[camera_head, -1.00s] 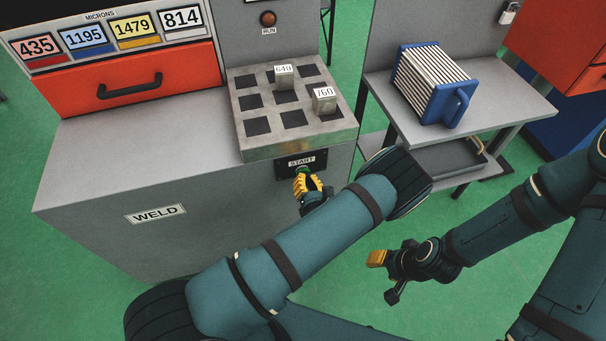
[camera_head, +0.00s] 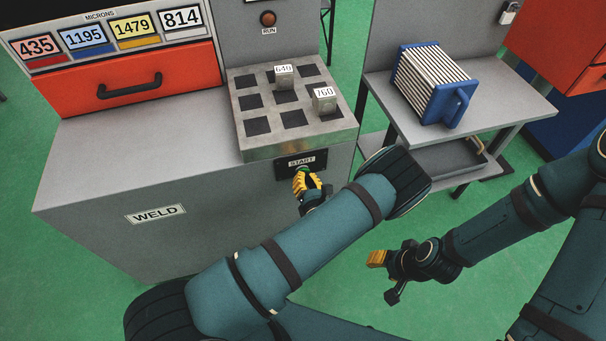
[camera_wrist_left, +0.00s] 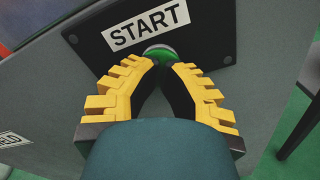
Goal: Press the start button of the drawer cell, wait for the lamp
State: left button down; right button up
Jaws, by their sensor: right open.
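The start button (camera_wrist_left: 160,52) is green with a pale ring and sits on a black plate (camera_wrist_left: 205,30) labelled START. In the head view the plate (camera_head: 301,162) is on the front of the grey cell. My left gripper (camera_head: 301,174) is at the button; in the left wrist view its yellow fingers (camera_wrist_left: 164,66) converge to closed tips over the button's lower edge. Whether they press it in is hard to tell. The RUN lamp (camera_head: 268,18) is dull reddish-brown and looks unlit. The red drawer (camera_head: 130,82) is closed. My right gripper (camera_head: 384,277) is open, away at the lower right.
A grey fixture plate (camera_head: 290,148) above the button holds blocks marked 640 (camera_head: 284,77) and 760 (camera_head: 324,100). A side table (camera_head: 525,100) at right carries a blue-framed finned unit (camera_head: 437,85). Green floor is open around my right gripper.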

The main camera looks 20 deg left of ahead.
pick_arm(q)
jog(key=shift+w+a, duration=0.2)
jog(key=shift+w, duration=0.05)
jog(key=shift+s+d, duration=0.1)
jog(key=p+v, duration=0.1)
jog(key=v, duration=0.4)
jog(key=shift+s+d, duration=0.1)
jog(key=shift+s, duration=0.05)
dwell(0.7)
dwell(0.6)
